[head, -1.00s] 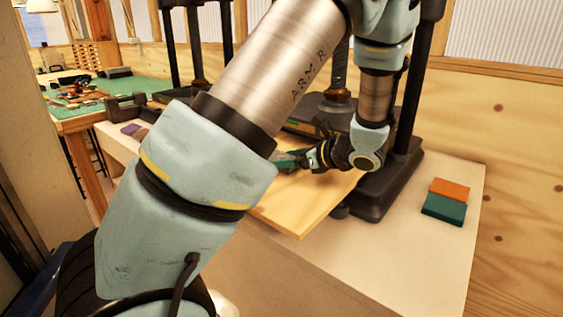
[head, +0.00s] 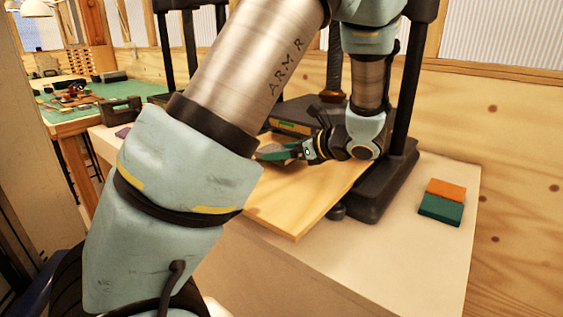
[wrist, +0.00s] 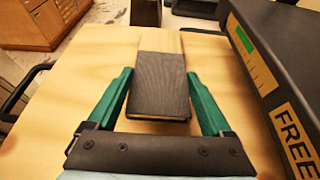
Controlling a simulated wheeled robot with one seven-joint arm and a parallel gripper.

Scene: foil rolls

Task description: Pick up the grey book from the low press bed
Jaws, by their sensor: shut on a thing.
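The dark grey book (wrist: 158,88) lies between the two green fingers of my gripper (wrist: 158,75) in the wrist view, with a finger along each side. My gripper is shut on it. In the head view my gripper (head: 278,152) is over the pale wooden board (head: 310,200) of the low press, and only a small grey part of the book (head: 268,154) shows; my arm hides much of that area. I cannot tell whether the book touches the board.
The dark press base and columns (head: 385,185) stand close to the right of my gripper. A dark unit marked "FREE" (wrist: 265,60) is at right in the wrist view. Orange (head: 446,187) and green (head: 441,209) blocks lie on the pale table at right.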

